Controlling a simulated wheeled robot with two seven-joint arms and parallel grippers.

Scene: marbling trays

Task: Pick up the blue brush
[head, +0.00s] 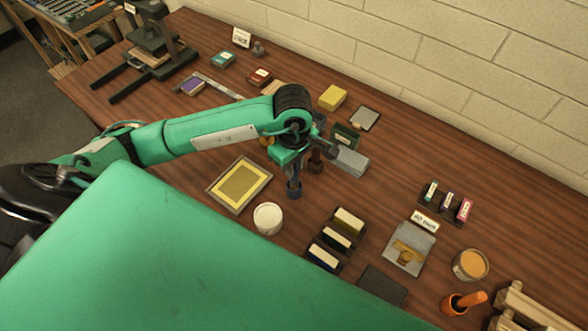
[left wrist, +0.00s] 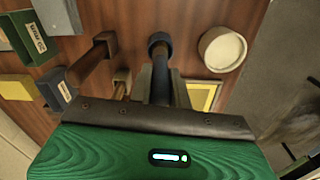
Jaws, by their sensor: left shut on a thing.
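The blue brush shows in the head view as a dark blue end (head: 294,189) hanging below my left gripper (head: 291,172). In the left wrist view its blue end (left wrist: 158,40) points away from the fingers. My left gripper (left wrist: 160,85) is shut on the brush, and the fingers hide part of it. I cannot tell whether the brush touches the table. My right gripper is not in view.
A white tub (head: 268,205) and a shallow tray with a yellow inside (head: 262,163) are close by. A dark rack (head: 313,265) of blocks stands in front, and a grey block (head: 350,162) lies to the right.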

